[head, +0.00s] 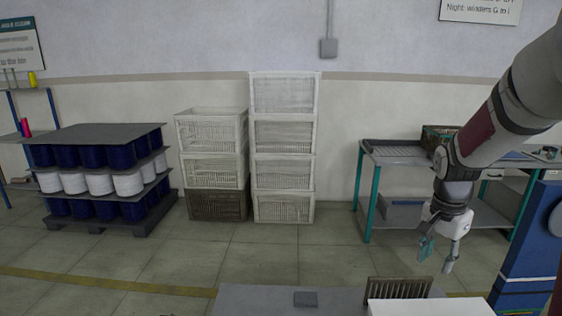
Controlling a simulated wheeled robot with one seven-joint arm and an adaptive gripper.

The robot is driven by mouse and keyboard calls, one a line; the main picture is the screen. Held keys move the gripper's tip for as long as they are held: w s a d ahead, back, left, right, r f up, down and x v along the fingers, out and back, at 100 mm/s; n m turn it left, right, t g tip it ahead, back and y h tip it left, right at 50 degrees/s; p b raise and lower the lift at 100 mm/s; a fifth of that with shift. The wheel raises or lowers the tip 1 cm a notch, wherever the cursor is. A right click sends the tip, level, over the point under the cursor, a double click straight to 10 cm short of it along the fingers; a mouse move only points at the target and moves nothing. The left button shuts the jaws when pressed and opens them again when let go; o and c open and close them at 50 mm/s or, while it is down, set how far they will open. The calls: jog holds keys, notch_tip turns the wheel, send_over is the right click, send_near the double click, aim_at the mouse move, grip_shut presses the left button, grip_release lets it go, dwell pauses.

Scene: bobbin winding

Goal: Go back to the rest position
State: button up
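My gripper (437,258) hangs from my arm at the right of the head view, pointing down. Its two fingers are spread apart with a gap between them, and no object shows in the gap. It is in front of the workbench in the picture, above the right end of the grey surface at the bottom. The left finger looks teal; the right one is grey.
A workbench (366,196) with teal legs stands behind my gripper, a blue machine (530,255) to its right. A grey surface (255,298) holds a slotted rack (399,288) and white box (430,307). Crates (284,145) and a spool pallet (100,220) stand left. The floor between is clear.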

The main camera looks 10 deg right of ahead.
jog(key=s+a+r+n+t, duration=0.2)
jog(key=s+a+r+n, duration=0.35)
jog(key=a, duration=0.45)
jog(key=s+a+r+n+t, duration=0.1)
jog(key=s+a+r+n, duration=0.35)
jog(key=a+r, duration=0.4)
jog(key=s+a+f+n+t+y, duration=0.1)
jog(key=s+a+n, duration=0.3)
jog(key=s+a, duration=0.2)
jog(key=shift+s+a, duration=0.25)
jog(key=shift+s, duration=0.6)
